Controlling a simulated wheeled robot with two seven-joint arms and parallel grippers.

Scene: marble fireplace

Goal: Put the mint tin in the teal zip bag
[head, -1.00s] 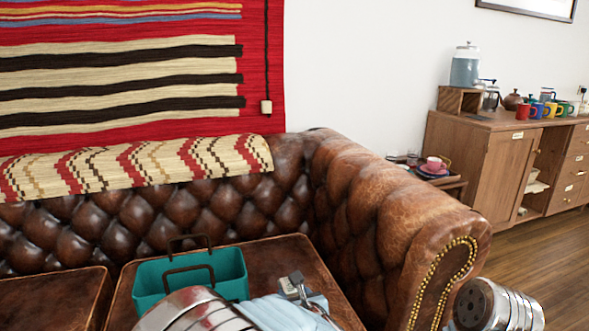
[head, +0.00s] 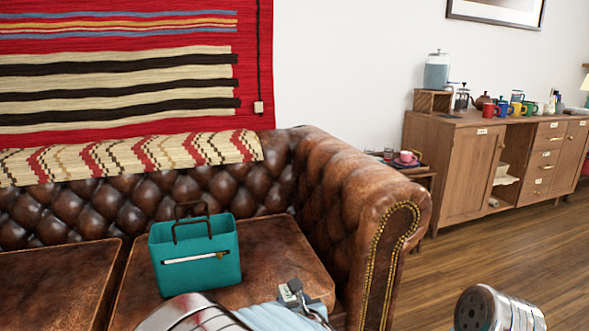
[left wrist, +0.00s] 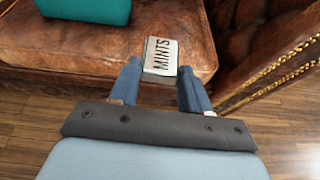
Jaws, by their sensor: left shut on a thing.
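The teal zip bag (head: 196,262) stands upright on the brown leather sofa seat in the head view, with two dark handles and a pale zip strip on its front. Its lower part also shows at the top left of the left wrist view (left wrist: 85,8). The mint tin (left wrist: 160,56), pale with a dark edge and "MINTS" lettering, is between the blue fingertips of my left gripper (left wrist: 159,72), which is shut on it. In the head view this gripper (head: 292,294) is low in the middle, to the right of and nearer than the bag. My right gripper is not in view.
The rolled leather sofa arm (head: 375,200) rises to the right of the bag. The sofa back (head: 110,215) stands behind it. A side table with a pink cup (head: 407,157) and a wooden cabinet (head: 470,175) stand farther right. Wooden floor (head: 440,280) is open at right.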

